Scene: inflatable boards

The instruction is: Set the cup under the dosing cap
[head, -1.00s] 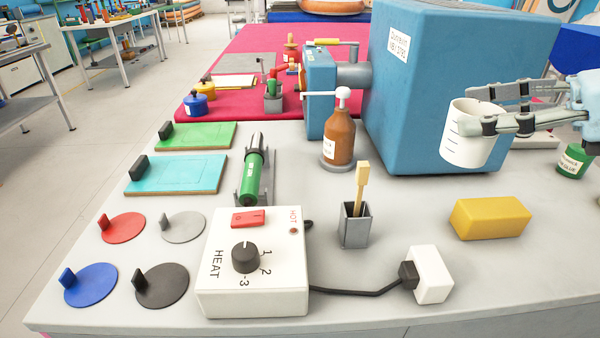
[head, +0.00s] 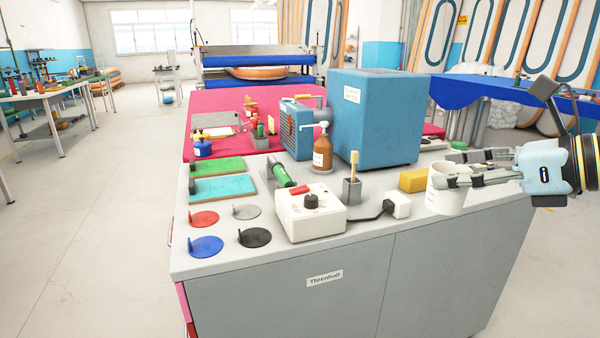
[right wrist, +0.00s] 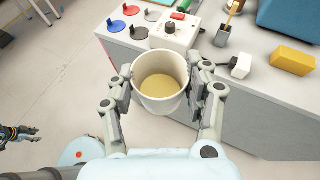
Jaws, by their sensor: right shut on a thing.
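The white cup (head: 447,200), with marks on its side, is upright in my right gripper (head: 462,170). The gripper is shut on it, one finger on each side in the right wrist view. That view looks into the cup (right wrist: 160,100); its inside is tan low down, and I cannot tell liquid from bottom. The brown bottle (head: 322,154) with a white pump top and side spout (head: 318,125), seemingly the dosing cap, stands mid-bench, left of and beyond the cup. Its spout points left. My left gripper (right wrist: 32,133) shows small in the right wrist view, fingers apart and empty.
A stick holder (head: 352,190), yellow block (head: 414,180), white plug block (head: 398,204) and heater box (head: 310,215) stand on the grey bench. Bare bench lies around the bottle's front.

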